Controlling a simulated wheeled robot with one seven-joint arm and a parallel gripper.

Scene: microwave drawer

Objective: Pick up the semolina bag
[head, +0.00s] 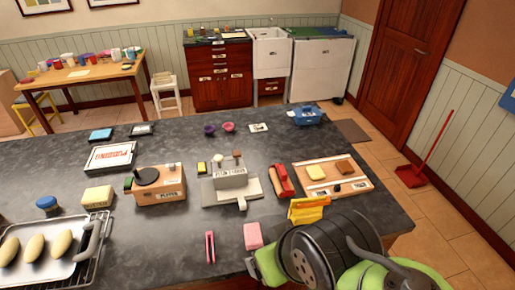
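No bag in view has a label that I can read as semolina. A yellow packet-like thing (308,209) with dark marks sits tilted near the right front of the dark counter, just beyond my black and green arm; it may be the bag, but I cannot tell. My arm fills the lower right of the head view and hides the counter behind it. I see no gripper fingers, so neither their opening nor any hold on the yellow thing shows.
The dark counter (75,180) carries a pink block (253,236), pink tongs (210,247), a grey labelled box (231,176), a red-handled item (281,180), a wooden tray (357,186) and a baking tray (70,267) with loaves. Bare counter lies left of the tongs.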

